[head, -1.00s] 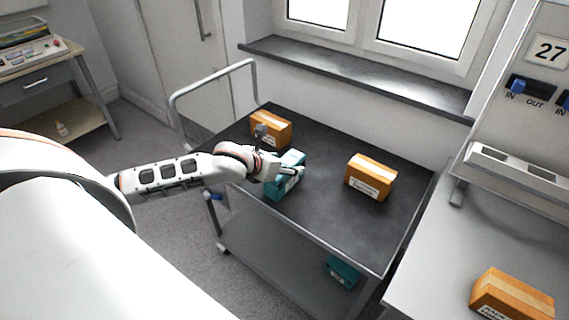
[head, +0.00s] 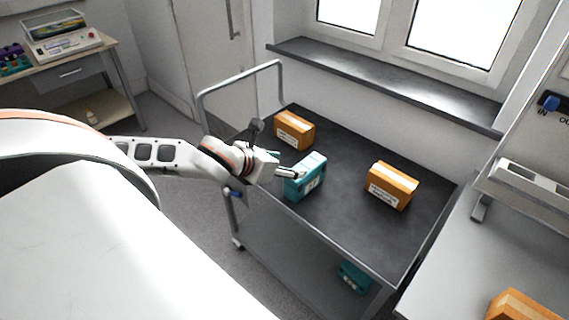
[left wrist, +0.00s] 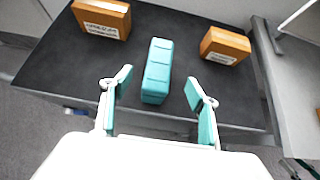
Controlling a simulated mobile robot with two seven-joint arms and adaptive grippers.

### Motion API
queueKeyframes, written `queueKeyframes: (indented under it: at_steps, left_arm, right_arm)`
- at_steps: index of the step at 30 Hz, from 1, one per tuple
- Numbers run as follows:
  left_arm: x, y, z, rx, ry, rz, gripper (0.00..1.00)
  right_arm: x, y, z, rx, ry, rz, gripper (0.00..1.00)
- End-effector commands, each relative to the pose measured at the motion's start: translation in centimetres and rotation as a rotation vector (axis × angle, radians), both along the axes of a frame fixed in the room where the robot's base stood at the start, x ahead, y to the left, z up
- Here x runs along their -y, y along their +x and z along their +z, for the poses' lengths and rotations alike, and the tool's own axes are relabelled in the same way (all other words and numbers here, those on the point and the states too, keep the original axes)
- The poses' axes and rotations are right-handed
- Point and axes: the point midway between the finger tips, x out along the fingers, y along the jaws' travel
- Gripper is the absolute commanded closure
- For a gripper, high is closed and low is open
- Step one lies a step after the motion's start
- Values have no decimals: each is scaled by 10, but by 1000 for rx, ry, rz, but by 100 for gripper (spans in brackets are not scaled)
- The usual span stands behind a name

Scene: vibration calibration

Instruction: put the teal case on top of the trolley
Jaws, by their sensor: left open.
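A teal case (head: 306,177) stands on the dark top of the trolley (head: 350,222), near its front left edge. It also shows in the left wrist view (left wrist: 158,70), just beyond the fingertips and between their lines. My left gripper (head: 291,174) is beside the case on its left; in the left wrist view its two teal-padded fingers (left wrist: 158,88) are spread wide with nothing between them. A second teal case (head: 354,277) lies on the trolley's lower shelf, partly hidden by the top's edge. My right gripper is not in view.
Two orange boxes, one at the back left (head: 294,130) and one at the right (head: 392,186), share the trolley top. The trolley's push handle (head: 240,85) rises at the left. A grey bench (head: 480,255) with another orange box (head: 520,306) is at right.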

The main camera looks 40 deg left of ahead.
Motion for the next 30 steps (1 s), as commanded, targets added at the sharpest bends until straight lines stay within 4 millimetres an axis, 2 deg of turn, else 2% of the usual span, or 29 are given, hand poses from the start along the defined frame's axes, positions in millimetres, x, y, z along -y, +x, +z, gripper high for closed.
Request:
queueKeyframes:
  at_steps: [2, 5, 8, 14, 20, 24, 30]
  left_arm:
    - [1, -4, 0, -3, -10, 3, 40]
    - [11, -6, -10, -13, -100, 41, 40]
    - [30, -9, -31, -36, -293, 131, 40]
    - [77, -25, -87, -121, -827, 423, 40]
    - [121, -59, -149, -241, -1431, 840, 40]
    - [144, -90, -188, -308, -1811, 1156, 40]
    - [168, -132, -227, -351, -2201, 1521, 40]
  right_arm:
    - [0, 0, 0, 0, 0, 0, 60]
    - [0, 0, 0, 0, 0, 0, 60]
    - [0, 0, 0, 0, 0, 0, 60]
    - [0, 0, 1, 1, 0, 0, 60]
    - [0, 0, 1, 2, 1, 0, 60]
    - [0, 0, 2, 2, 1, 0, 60]
    - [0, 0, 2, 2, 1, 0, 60]
